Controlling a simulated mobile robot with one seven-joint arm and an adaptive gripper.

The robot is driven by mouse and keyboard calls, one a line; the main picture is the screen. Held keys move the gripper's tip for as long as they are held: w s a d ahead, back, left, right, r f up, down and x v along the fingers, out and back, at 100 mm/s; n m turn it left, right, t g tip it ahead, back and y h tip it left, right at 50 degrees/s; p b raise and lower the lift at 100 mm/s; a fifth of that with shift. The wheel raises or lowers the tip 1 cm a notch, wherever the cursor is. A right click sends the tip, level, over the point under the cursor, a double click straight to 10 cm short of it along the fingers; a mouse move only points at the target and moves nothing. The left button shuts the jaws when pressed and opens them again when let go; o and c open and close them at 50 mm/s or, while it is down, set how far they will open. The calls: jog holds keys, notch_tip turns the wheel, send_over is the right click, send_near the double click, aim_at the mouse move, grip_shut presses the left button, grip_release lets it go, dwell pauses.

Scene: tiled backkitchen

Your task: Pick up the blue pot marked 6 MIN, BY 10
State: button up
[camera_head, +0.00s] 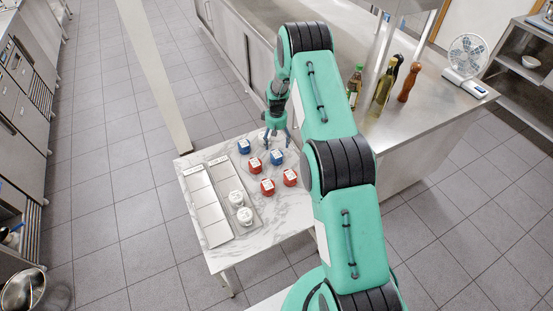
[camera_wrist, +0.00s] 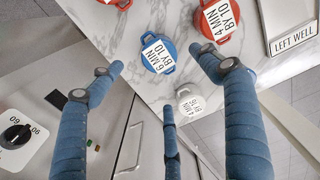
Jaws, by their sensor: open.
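The blue pot marked 6 MIN, BY 10 (camera_wrist: 168,68) stands on the marble table in the wrist view, its white label facing up. It appears to be the blue pot just below my gripper in the head view (camera_head: 277,158). My gripper (camera_head: 277,138) is open and empty, its blue fingers pointing down over the table. In the wrist view my gripper (camera_wrist: 157,60) has its fingers spread, with the pot showing between two tips. The exact height above the pot cannot be told.
A red pot marked 4 MIN, BY 10 (camera_wrist: 229,36) and a white pot (camera_wrist: 183,91) stand close by. Another blue pot (camera_head: 244,147) and red pots (camera_head: 267,187) share the table (camera_head: 275,215). The steel counter (camera_head: 425,115) is to the right.

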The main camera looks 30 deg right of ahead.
aim_at(276, 154)
notch_tip(276, 154, down, 7)
jog(key=shift+r+b, duration=0.1)
jog(key=shift+b, duration=0.2)
dwell(0.4)
jog(key=shift+f+b, duration=0.45)
jog(key=shift+f, duration=2.2)
jog(key=shift+c, duration=0.5)
jog(key=c, duration=1.4)
jog(key=shift+c, duration=0.2)
jog(key=shift+w+r, duration=0.1)
jog(key=shift+r+p, duration=0.65)
jog(key=shift+r, duration=4.3)
